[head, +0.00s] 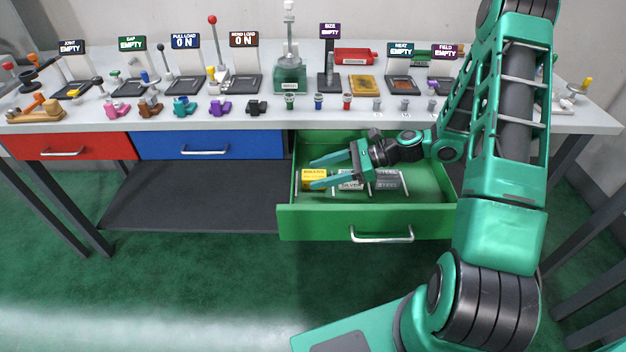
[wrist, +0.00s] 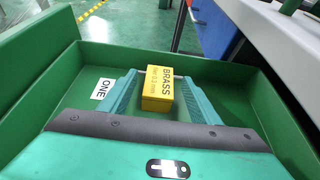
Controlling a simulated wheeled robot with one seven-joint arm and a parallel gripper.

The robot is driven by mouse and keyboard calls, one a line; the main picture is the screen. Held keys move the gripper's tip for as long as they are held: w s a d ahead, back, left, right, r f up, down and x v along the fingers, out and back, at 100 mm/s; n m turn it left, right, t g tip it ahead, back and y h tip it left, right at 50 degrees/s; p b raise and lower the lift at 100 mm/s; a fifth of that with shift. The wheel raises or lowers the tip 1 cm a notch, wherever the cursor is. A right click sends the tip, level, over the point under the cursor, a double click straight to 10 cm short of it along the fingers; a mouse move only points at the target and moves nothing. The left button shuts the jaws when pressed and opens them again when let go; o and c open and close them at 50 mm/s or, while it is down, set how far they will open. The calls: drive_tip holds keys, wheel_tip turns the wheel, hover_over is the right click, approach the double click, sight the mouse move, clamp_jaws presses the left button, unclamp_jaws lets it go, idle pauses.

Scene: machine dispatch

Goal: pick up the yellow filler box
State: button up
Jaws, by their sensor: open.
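The yellow filler box (head: 313,177), marked BRASS, lies in the open green drawer (head: 288,222) at its left part. It also shows in the wrist view (wrist: 157,92), lying between and near the tips of the two fingers. My gripper (head: 314,172) is open and reaches into the drawer from the right, its teal fingers pointing left toward the box. In the wrist view the gripper (wrist: 157,85) has a finger on each side of the box, with gaps visible. Whether the fingers are level with the box in height, I cannot tell.
A silver filler box (head: 350,181) and a grey steel box (head: 388,181) lie right of the yellow one, partly under my gripper. Thin rods stand between them. The drawer walls (wrist: 75,75) surround my gripper. The bench top (head: 250,123) above holds several small parts and signs.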

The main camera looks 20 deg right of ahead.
drive_tip(key=shift+a, duration=0.15)
drive_tip(key=c, duration=1.2)
drive_tip(key=shift+o, duration=0.2)
drive_tip(key=shift+r, duration=0.1)
